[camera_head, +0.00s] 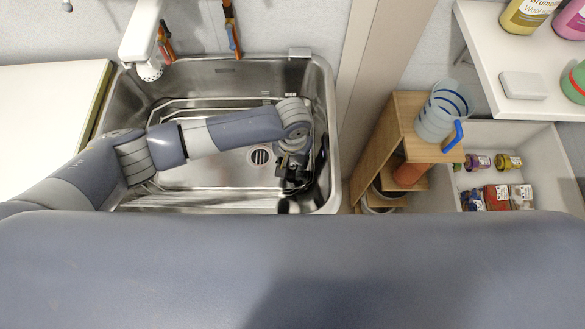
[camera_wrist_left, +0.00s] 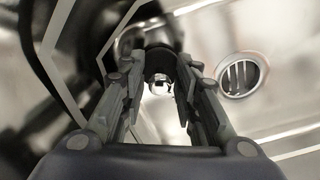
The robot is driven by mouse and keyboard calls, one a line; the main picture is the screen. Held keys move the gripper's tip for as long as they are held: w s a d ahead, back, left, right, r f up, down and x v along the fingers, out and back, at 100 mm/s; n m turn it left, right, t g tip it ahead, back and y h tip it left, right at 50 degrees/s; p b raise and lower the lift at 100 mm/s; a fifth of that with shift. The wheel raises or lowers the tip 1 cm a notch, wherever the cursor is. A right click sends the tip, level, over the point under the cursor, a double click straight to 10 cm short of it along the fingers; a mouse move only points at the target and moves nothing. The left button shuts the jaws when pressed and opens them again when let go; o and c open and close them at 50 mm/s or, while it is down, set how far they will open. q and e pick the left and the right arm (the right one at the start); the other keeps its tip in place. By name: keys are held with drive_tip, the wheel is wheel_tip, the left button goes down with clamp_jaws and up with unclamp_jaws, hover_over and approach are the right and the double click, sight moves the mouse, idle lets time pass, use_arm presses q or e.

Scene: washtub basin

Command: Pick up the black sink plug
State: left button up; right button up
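My left gripper (camera_head: 292,178) points down into the right part of the steel sink (camera_head: 210,188). In the left wrist view its two fingers (camera_wrist_left: 162,72) stand apart. A dark rounded shape (camera_wrist_left: 160,58), probably the black sink plug, lies between the fingertips with a small bright spot below it. I cannot tell whether the fingers press on it. In the head view a small black shape (camera_head: 285,206) shows just below the gripper, and I cannot tell if it is the plug or a finger. My right gripper is not in view.
The round drain (camera_head: 260,156) is left of the gripper and shows in the left wrist view (camera_wrist_left: 240,75). The sink wall is close on the right. A white faucet (camera_head: 142,45) hangs over the back left. A wooden shelf with a blue-handled jug (camera_head: 438,115) stands right.

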use_arm(q)
clamp_jaws()
